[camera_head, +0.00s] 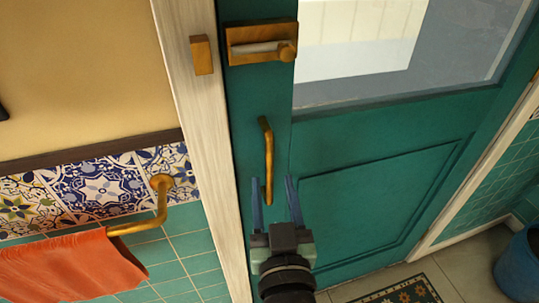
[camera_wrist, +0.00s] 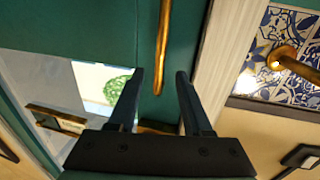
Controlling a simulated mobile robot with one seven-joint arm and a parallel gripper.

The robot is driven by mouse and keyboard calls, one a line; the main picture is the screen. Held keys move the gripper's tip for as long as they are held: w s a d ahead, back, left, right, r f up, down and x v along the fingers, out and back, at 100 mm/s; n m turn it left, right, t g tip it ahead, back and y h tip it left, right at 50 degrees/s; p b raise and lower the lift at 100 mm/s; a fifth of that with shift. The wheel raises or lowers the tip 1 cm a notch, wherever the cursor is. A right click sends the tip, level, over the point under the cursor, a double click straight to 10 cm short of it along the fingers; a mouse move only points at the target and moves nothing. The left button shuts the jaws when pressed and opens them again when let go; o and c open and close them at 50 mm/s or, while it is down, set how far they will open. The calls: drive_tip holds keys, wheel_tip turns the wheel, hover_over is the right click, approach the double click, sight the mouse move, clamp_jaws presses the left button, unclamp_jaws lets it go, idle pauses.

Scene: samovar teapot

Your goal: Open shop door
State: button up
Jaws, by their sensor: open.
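The teal shop door (camera_head: 350,150), with a glass pane in its upper part, appears closed against a pale wooden frame. Its upright brass handle (camera_head: 267,150) is on the left side of the door. A brass bolt (camera_head: 262,43) sits above it; no bolt is seen crossing to the brass keeper (camera_head: 202,54) on the frame. My gripper (camera_head: 275,188) is open at the handle's lower part. In the wrist view, the handle (camera_wrist: 163,45) appears between the two spread fingers (camera_wrist: 160,73); contact and exact depth cannot be told.
A brass towel rail (camera_head: 160,205) with an orange cloth (camera_head: 70,268) projects from the tiled wall left of the frame. A blue bin (camera_head: 520,265) stands at the lower right. A patterned mat (camera_head: 405,294) lies on the floor before the door.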

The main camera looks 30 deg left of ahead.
sight(270, 165)
drive_tip(key=x, duration=0.6)
drive_tip(key=shift+w+a+p, duration=0.25)
drive_tip(key=shift+w+p, duration=0.05)
clamp_jaws()
idle(1.1)
